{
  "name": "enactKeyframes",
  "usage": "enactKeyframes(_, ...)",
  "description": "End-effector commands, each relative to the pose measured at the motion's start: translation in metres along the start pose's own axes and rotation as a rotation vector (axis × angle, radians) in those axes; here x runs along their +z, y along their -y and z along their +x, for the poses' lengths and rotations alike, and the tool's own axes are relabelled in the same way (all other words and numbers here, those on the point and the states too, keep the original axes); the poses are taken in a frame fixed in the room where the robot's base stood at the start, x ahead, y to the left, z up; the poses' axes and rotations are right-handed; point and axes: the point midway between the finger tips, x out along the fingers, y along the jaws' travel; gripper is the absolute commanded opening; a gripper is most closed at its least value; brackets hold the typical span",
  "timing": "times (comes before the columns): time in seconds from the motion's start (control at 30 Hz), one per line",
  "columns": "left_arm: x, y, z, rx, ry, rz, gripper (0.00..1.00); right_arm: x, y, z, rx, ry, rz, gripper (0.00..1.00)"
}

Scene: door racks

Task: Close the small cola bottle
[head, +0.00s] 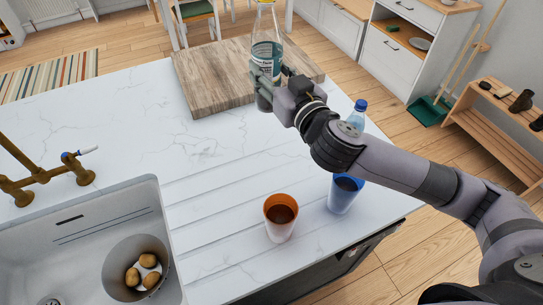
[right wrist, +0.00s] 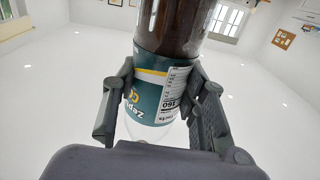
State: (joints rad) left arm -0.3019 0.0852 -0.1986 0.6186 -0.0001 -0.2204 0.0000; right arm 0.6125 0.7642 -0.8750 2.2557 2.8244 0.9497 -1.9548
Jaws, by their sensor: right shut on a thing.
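The small cola bottle (head: 267,55) is upright in the head view, with a clear upper part, a teal label and dark cola low down. Its top reaches the upper picture edge, so I cannot tell whether a cap is on. My right gripper (head: 266,82) is shut around its label and lower body, over the wooden board. In the right wrist view, the fingers (right wrist: 164,108) flank the teal label (right wrist: 160,90), and the dark cola shows above it. My left gripper is not in view.
A wooden board (head: 205,85) lies on the white counter (head: 120,115). An orange cup (head: 281,226) of dark drink and a blue cup (head: 343,197) stand near the right edge. A blue-capped bottle (head: 359,107) is partly behind my arm. The sink (head: 85,215) is left.

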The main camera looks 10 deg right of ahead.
Motion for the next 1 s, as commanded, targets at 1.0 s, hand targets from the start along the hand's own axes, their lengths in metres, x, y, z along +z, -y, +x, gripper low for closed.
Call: enactKeyframes(1.0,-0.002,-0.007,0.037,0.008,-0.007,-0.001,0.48,0.156,-0.003,-0.001,0.0,-0.004,0.0,0.0)
